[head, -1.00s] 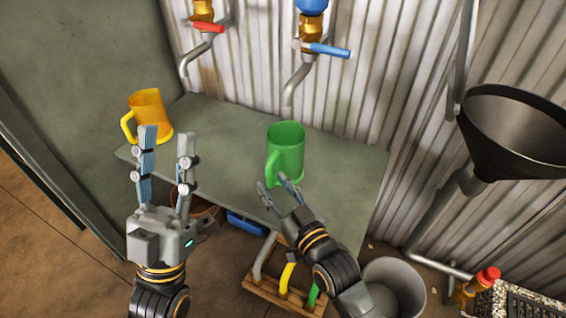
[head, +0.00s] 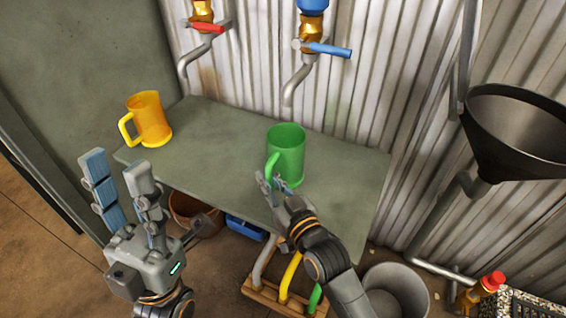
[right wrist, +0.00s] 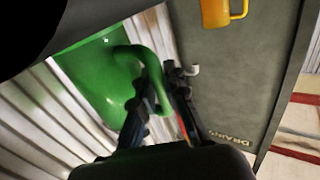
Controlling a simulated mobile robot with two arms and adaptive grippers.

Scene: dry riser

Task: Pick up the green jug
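The green jug (head: 287,153) stands upright on the grey-green table, its handle on the left side. In the right wrist view the jug (right wrist: 97,85) shows large and tilted, with its handle beside the fingers. My right gripper (head: 271,181) is at the lower part of the handle. In the right wrist view its fingertips (right wrist: 161,66) are close together at the handle, and they appear shut on it; the contact is partly hidden. My left gripper (head: 118,160) is open and empty, in front of the table's left end.
A yellow-orange jug (head: 149,118) stands on the table (head: 215,140) at left. Red-handled (head: 207,27) and blue-handled (head: 328,49) taps hang above the table. A black funnel (head: 515,130) is at right, a grey bucket (head: 395,290) below. Clear tabletop lies between the jugs.

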